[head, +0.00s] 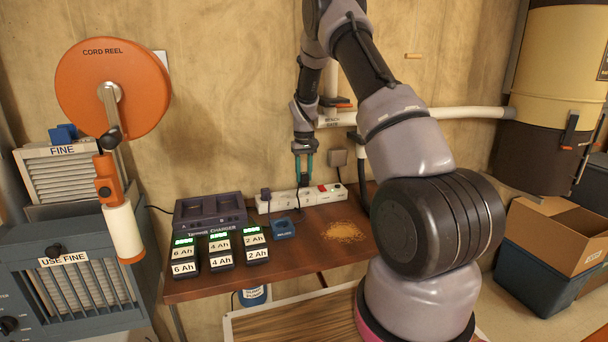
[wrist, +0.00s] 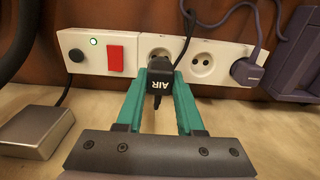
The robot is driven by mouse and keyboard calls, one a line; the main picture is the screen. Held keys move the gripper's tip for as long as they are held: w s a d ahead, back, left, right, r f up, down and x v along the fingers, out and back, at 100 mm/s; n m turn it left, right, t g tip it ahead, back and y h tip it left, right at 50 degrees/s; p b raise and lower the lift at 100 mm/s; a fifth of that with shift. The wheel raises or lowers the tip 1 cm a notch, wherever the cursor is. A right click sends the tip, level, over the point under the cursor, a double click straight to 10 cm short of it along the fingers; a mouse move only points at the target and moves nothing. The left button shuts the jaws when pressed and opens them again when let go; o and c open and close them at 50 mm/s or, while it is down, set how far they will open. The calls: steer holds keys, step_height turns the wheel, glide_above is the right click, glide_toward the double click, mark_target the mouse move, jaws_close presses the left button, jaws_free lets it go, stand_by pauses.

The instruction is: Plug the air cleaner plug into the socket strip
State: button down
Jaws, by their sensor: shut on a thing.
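The white socket strip (head: 331,194) lies along the back of the brown workbench, below the wall. In the wrist view the strip (wrist: 221,79) shows a red switch, a lit green light and several round sockets. My gripper (head: 303,180) points down over the strip. Its teal fingers (wrist: 161,92) are shut on the black air cleaner plug (wrist: 159,84), marked AIR, with its cord trailing off. The plug partly covers one round socket (wrist: 156,50); the socket beside it (wrist: 202,58) is empty. Whether the plug touches the strip I cannot tell.
A purple-grey plug (wrist: 246,69) fills the strip's end socket. A charger (head: 210,211), several battery packs (head: 220,250), a blue tray (head: 283,229) and a sawdust heap (head: 343,232) are on the bench. A grey wall box (head: 338,157) sits close to my gripper.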

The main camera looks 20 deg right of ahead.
mark_target(304, 184)
steer(key=shift+f, duration=1.95)
stand_by(6.0)
